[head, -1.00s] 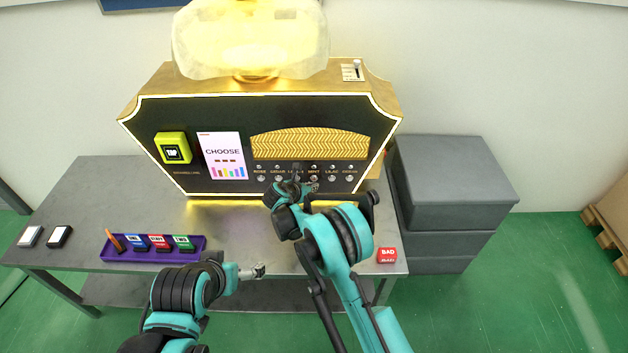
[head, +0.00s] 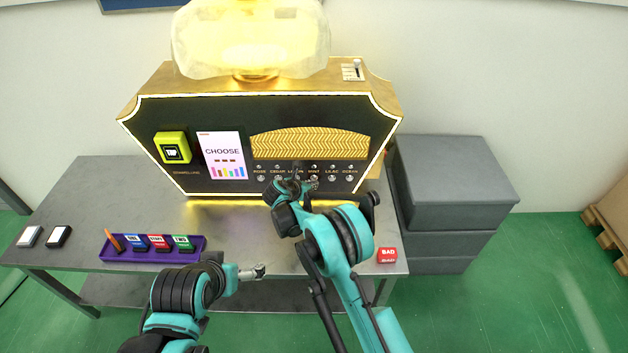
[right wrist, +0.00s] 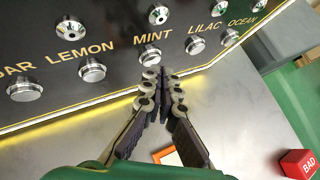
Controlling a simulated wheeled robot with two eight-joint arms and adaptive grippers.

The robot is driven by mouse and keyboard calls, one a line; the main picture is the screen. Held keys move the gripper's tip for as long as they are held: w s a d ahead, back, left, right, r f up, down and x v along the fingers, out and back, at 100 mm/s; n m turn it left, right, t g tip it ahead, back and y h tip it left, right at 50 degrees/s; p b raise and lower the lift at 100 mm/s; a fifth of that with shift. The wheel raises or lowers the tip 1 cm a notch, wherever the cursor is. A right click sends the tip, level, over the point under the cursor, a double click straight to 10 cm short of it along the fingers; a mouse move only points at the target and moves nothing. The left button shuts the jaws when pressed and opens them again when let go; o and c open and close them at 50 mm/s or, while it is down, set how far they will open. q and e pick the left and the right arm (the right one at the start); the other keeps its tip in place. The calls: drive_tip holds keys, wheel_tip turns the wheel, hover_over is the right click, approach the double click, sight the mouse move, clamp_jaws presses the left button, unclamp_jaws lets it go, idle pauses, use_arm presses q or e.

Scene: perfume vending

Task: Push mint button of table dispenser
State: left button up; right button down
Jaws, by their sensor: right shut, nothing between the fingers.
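The dispenser (head: 230,108) is a large black and gold machine on the grey table, with a row of labelled silver buttons. The mint button (right wrist: 150,56) is a round silver knob under the word MINT; it also shows in the head view (head: 314,178). My right gripper (right wrist: 161,74) is shut and empty. Its tips appear just below the mint button in the wrist view, and whether they touch the panel cannot be told. In the head view my right gripper (head: 304,186) partly covers the lemon column. My left gripper (head: 257,271) hangs at the table's front edge; its jaws are too small to read.
The lemon button (right wrist: 92,70) and lilac button (right wrist: 195,45) flank mint closely. A red BAD block (head: 387,255) sits at the table's right front. A purple tray (head: 190,257) with coloured stamps lies left. Grey boxes (head: 455,175) stand right of the table.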

drive_tip(key=shift+w, duration=0.45)
idle(0.4)
drive_tip(key=shift+s, duration=0.1)
drive_tip(key=shift+s+b, duration=0.3)
drive_tip(key=shift+s, duration=0.5)
drive_tip(key=shift+s, duration=0.1)
drive_tip(key=s, duration=0.4)
drive_tip(key=shift+s+b, duration=0.35)
drive_tip(key=shift+s, duration=0.05)
idle(0.5)
